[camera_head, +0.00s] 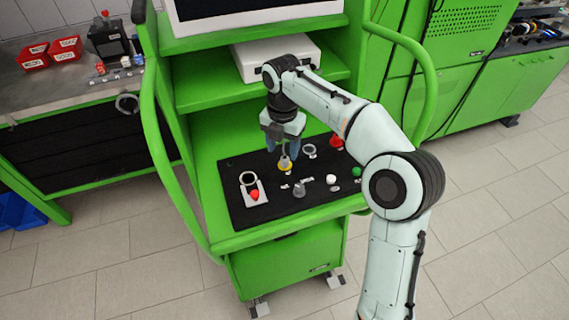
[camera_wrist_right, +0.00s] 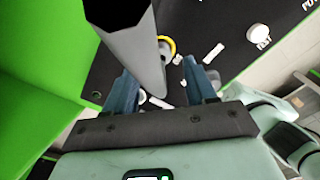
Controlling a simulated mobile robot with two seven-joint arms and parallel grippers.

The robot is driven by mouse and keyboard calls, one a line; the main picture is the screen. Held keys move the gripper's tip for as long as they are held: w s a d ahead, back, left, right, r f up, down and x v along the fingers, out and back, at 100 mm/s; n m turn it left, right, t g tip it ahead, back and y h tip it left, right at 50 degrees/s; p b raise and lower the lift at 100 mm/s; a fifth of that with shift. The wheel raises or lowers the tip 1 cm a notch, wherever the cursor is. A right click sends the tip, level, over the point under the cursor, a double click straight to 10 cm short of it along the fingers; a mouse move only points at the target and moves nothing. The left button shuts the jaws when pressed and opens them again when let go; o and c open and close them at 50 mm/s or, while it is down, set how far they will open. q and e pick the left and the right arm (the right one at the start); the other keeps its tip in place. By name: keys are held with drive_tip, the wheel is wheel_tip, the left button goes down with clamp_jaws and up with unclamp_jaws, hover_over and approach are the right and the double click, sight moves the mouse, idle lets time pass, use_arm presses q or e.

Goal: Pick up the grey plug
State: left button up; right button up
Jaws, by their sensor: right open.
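The grey plug (camera_head: 299,189) stands on the black mat, near its front middle, in the head view. A large grey tapered body with a black end (camera_wrist_right: 133,50) looms close to the camera and overlaps the space between the fingers in the picture. I cannot tell whether the fingers touch it or whether it is the grey plug. My left gripper is not in view.
A shelf with a white box (camera_head: 250,58) overhangs behind. Curved green rails flank the bench.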

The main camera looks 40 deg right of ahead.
sight(285, 158)
drive_tip(key=f, duration=0.4)
drive_tip(key=shift+s+d+f+b, duration=0.15)
drive_tip(key=shift+d+b, duration=0.1)
drive_tip(key=shift+b, duration=0.15)
drive_tip(key=c, duration=1)
